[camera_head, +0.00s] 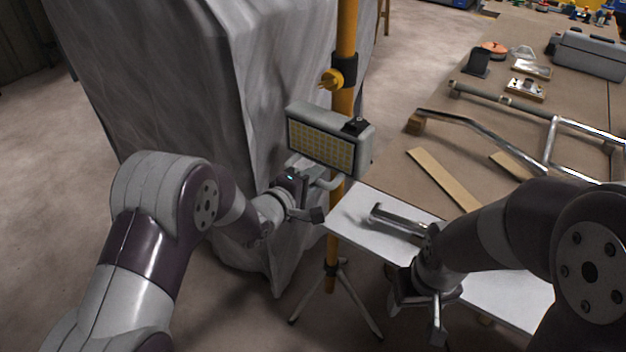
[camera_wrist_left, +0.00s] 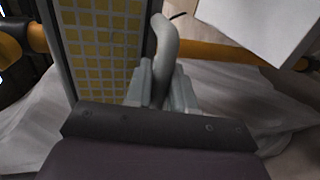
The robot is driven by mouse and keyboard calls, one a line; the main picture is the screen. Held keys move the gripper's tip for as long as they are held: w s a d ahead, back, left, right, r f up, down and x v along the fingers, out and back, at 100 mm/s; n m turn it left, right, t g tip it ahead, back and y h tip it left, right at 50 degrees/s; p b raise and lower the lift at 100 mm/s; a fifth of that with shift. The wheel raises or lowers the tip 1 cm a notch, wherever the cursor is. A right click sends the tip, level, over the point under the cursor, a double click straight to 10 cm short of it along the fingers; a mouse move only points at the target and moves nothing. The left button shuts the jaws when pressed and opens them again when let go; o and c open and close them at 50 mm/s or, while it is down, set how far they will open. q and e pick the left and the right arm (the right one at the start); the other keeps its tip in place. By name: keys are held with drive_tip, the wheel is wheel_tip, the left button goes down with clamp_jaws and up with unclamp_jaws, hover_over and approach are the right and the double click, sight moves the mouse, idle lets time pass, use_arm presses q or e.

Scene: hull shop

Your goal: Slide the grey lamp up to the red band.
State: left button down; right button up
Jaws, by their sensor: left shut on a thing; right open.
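The grey lamp (camera_head: 362,150) has a yellow gridded face and sits on the upright yellow pole (camera_head: 346,30). My left gripper (camera_head: 318,190) is shut on the lamp's grey tubular handle, below the lamp body. The wrist view shows the handle (camera_wrist_left: 166,45) between the fingers (camera_wrist_left: 160,88), beside the yellow grid. A black clamp with a yellow knob (camera_head: 332,79) is on the pole above the lamp. No red band shows on the visible pole; its top is out of frame.
A large grey sheet-draped form (camera_head: 180,70) stands behind my left arm. The pole's tripod (camera_head: 338,285) is on the floor. The white board (camera_head: 350,205) carries a metal tool (camera_head: 395,222). The brown bench (camera_head: 440,140) at right holds tube frames, wood strips and a grey case (camera_head: 590,55).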

sight(313, 124)
use_arm(q)
wheel_tip(313, 124, up, 15)
drive_tip(key=p, duration=1.1)
drive_tip(key=shift+f, duration=0.15)
drive_tip(key=c, duration=1.1)
unclamp_jaws()
drive_tip(key=shift+f, duration=0.1)
drive_tip(key=v, duration=1.2)
drive_tip(key=shift+s+a, duration=0.2)
drive_tip(key=shift+s, duration=0.05)
